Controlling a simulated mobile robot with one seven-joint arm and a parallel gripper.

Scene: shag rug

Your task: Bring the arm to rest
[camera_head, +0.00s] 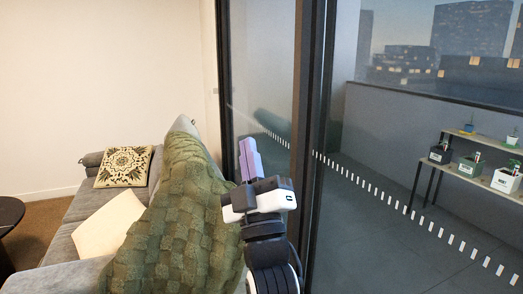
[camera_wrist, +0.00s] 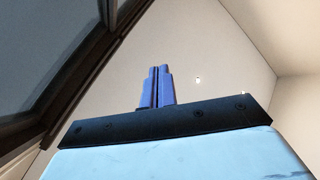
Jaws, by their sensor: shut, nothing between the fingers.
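My arm rises from the bottom middle of the head view, and my gripper (camera_head: 247,146) points upward with its purple-looking fingers. The fingers stand in front of the glass, near the back of the sofa in the picture. In the wrist view my gripper (camera_wrist: 160,69) shows two blue fingers side by side, shut together with nothing between them. Behind them are the pale ceiling and a dark window frame. No task object apart from the arm itself is in view.
A grey sofa (camera_head: 75,240) with a green knitted throw (camera_head: 175,220) stands left of my arm. Dark-framed glass doors (camera_head: 310,120) are close on the right. Beyond the glass, a shelf (camera_head: 468,169) holds several pots. A dark round table (camera_head: 8,213) shows at the left edge.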

